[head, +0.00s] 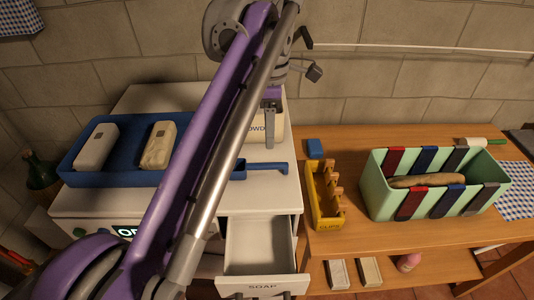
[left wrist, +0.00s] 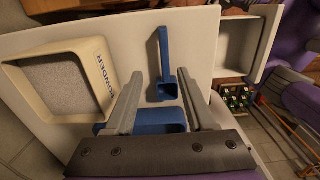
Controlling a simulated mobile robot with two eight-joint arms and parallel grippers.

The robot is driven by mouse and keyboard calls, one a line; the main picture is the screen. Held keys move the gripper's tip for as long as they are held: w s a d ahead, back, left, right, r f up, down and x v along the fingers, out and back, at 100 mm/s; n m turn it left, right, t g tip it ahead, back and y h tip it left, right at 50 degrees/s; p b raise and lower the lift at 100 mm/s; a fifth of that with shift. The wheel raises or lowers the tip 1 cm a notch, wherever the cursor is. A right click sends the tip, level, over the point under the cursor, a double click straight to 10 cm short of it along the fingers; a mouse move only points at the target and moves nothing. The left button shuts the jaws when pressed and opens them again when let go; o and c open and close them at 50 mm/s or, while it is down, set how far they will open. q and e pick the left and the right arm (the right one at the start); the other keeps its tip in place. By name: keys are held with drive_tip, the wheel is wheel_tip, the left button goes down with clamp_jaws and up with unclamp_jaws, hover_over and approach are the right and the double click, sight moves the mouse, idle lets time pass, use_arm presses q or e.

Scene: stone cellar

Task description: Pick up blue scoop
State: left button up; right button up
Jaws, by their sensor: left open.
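The blue scoop (head: 265,168) lies on the white cabinet top (head: 275,195), its handle pointing right in the head view. My arm hides part of its cup there. In the left wrist view the whole scoop (left wrist: 166,66) shows, with its square cup nearest me and its handle pointing away. My left gripper (head: 269,140) is above the cabinet top, close to the powder box and behind the scoop in the head view. In the left wrist view the left gripper (left wrist: 159,76) is open and empty, with the scoop seen between its fingers, apart from them. My right gripper is not in view.
The cream powder box (left wrist: 60,82) stands beside the left gripper. A blue tray (head: 110,179) with two pale blocks is at left. A drawer (head: 258,245) marked SOAP is open below. A yellow rack (head: 327,212) and green crate (head: 375,205) are on the wooden table.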

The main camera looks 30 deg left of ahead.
sight(269, 164)
use_arm(q)
drive_tip(key=f, duration=0.2)
drive_tip(key=s+f, duration=0.1)
drive_tip(key=f, duration=0.1)
drive_tip(key=shift+s, duration=0.1)
drive_tip(key=shift+w+d+f+b, duration=0.1)
drive_tip(key=shift+f+b, duration=0.1)
drive_tip(key=shift+f, duration=1.35)
drive_tip(key=shift+w+d+f+b, duration=0.1)
drive_tip(key=shift+f+b, duration=0.05)
drive_tip(key=shift+f, duration=1.35)
clamp_jaws()
